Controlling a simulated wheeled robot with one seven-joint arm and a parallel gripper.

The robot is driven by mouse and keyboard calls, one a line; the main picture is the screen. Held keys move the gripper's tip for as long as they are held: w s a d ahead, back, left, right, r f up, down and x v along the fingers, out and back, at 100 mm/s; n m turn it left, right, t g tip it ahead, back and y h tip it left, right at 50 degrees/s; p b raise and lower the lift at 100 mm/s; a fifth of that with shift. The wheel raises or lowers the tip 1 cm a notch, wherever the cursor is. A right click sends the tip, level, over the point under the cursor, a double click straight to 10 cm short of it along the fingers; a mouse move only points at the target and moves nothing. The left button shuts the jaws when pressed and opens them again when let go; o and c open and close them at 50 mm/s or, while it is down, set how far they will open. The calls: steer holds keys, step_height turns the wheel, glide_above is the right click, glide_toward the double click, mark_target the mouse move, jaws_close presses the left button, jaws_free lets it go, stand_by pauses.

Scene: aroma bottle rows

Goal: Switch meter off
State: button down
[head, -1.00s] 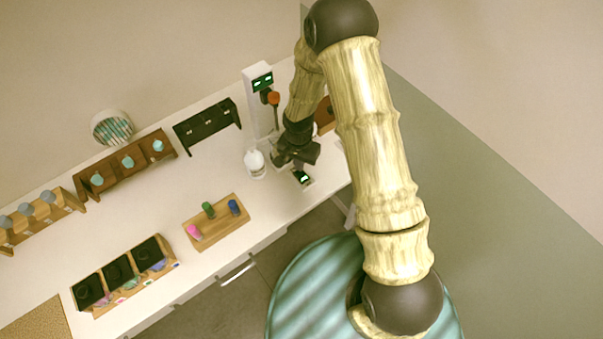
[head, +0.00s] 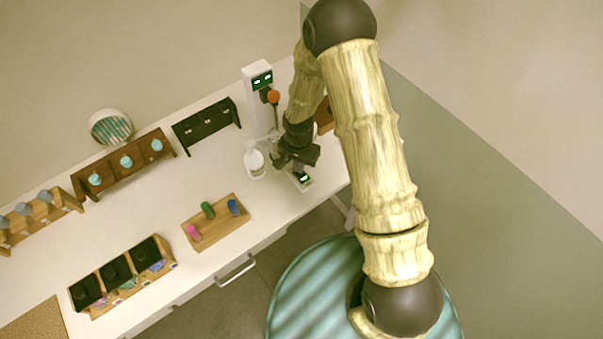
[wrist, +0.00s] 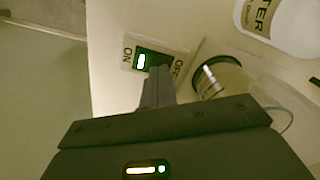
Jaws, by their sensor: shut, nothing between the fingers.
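The meter (head: 257,88) is a white upright tower with lit green displays at the back of the counter. A switch plate with a dark rocker stands near the counter's front right edge (head: 304,180). In the wrist view the rocker (wrist: 142,60) has a lit green mark, with ON printed at its left and OFF at its right. My gripper (wrist: 160,72) is shut and empty, its fingertips over the rocker's OFF side and hiding part of it. I cannot tell whether they touch it. In the head view my gripper (head: 300,160) is just above the switch.
A white bottle (head: 254,160) stands left of my gripper; its label shows in the wrist view (wrist: 262,15). A clear round vessel (wrist: 222,80) is close to the fingers' right. A wooden tray (head: 222,231) with coloured vials lies further left. Bare counter lies between them.

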steer(key=shift+f+b, duration=0.3)
steer(key=shift+f, duration=0.1)
steer(key=shift+r+p, duration=2.35)
steer(key=shift+r, duration=1.2)
steer(key=s+d+r+n+t+b, duration=0.2)
steer(key=s+d+r+n+b, duration=0.3)
steer(key=s+d+r, duration=0.7)
step_height(320, 180, up, 4)
steer(key=shift+s+d+f+t+b, duration=0.25)
steer(key=shift+d+b, duration=0.2)
steer(key=shift+d, duration=0.35)
